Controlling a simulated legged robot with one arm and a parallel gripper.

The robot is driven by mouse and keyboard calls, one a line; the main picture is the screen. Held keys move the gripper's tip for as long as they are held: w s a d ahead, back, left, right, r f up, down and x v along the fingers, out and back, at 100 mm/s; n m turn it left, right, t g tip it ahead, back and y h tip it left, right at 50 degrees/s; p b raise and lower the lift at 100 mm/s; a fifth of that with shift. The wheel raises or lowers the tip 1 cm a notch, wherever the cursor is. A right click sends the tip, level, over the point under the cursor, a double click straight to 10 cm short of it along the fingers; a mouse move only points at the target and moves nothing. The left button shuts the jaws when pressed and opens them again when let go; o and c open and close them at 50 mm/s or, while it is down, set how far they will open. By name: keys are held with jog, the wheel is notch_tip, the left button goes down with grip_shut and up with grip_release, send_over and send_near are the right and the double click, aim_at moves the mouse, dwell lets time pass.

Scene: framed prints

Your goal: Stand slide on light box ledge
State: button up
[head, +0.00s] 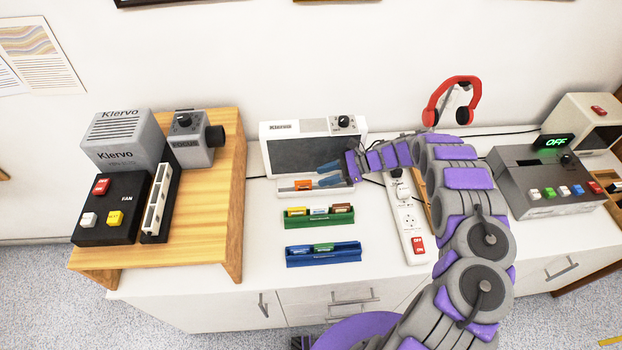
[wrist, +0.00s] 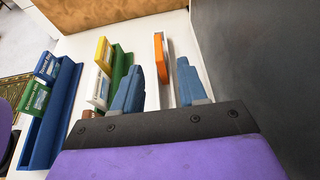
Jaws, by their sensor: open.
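The light box (head: 283,128) has a white frame and a dark, unlit screen, and stands against the wall in the head view. A slide with an orange face (head: 304,185) stands upright on the white ledge (head: 290,192) at its foot. My gripper (head: 319,176) is at the ledge, just right of this slide. In the wrist view, my two blue fingers (wrist: 160,72) are apart, with the orange slide (wrist: 163,58) in line with the gap between them. The fingers do not appear to press on it. The lower part of the slide is hard to make out.
A green rack (head: 318,221) with several slides and a blue rack (head: 330,257) with slides lie in front of the light box. A wooden stand (head: 208,220) with devices is at left. A power strip (head: 411,230) and red headphones (head: 432,116) are at right.

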jog(key=v, duration=0.4)
dwell(0.5)
